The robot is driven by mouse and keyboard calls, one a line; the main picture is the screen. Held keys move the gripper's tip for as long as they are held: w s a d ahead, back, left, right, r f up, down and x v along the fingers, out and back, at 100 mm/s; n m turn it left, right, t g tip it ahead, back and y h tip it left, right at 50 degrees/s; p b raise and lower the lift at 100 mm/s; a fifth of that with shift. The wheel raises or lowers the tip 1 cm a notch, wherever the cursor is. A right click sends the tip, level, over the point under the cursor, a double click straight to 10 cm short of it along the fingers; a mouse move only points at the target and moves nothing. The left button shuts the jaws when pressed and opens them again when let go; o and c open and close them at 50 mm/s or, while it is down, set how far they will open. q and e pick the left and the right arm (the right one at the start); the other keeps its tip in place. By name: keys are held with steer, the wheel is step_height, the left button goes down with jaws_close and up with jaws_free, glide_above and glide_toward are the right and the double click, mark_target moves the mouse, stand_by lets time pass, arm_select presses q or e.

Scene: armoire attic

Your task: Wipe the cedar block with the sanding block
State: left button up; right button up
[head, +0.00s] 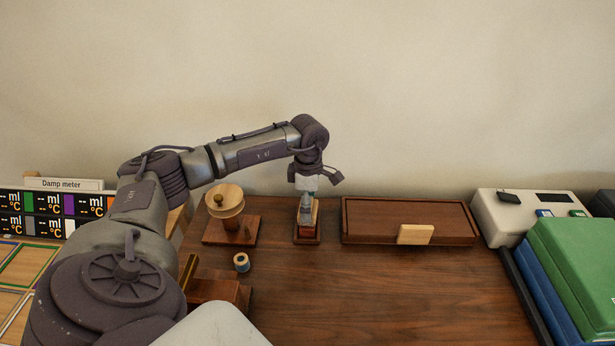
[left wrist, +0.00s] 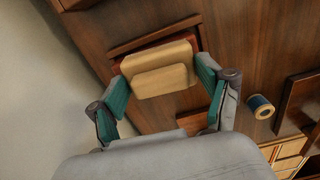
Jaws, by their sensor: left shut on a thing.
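The sanding block, a tan block with a raised grip, is between the teal finger pads of my left gripper (left wrist: 163,95) in the left wrist view (left wrist: 150,58). My left gripper (head: 306,203) points down in the head view and is shut on it. The reddish cedar block (head: 307,231) sits on a small dark wooden base directly under the gripper. The sanding block lies over it and hides most of its top. I cannot tell whether the two touch. My right gripper is in neither view.
A wooden stand with a round pale disc (head: 225,201) is left of the base, with a blue spool (head: 241,262) in front. A long brown box (head: 370,222) with a pale wood piece stands right. Green and blue cases (head: 575,265) are far right. The front middle tabletop is clear.

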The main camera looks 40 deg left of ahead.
arm_select(q)
steer(key=shift+w+a+f+b, duration=0.1)
steer(key=shift+w+a+b, duration=0.5)
steer(key=shift+w+a, duration=0.75)
steer(key=shift+w, duration=0.2)
step_height(320, 180, up, 6)
steer(key=p, duration=0.4)
step_height(320, 180, up, 3)
steer(key=shift+r+p, duration=0.1)
steer(key=shift+p, duration=1.1)
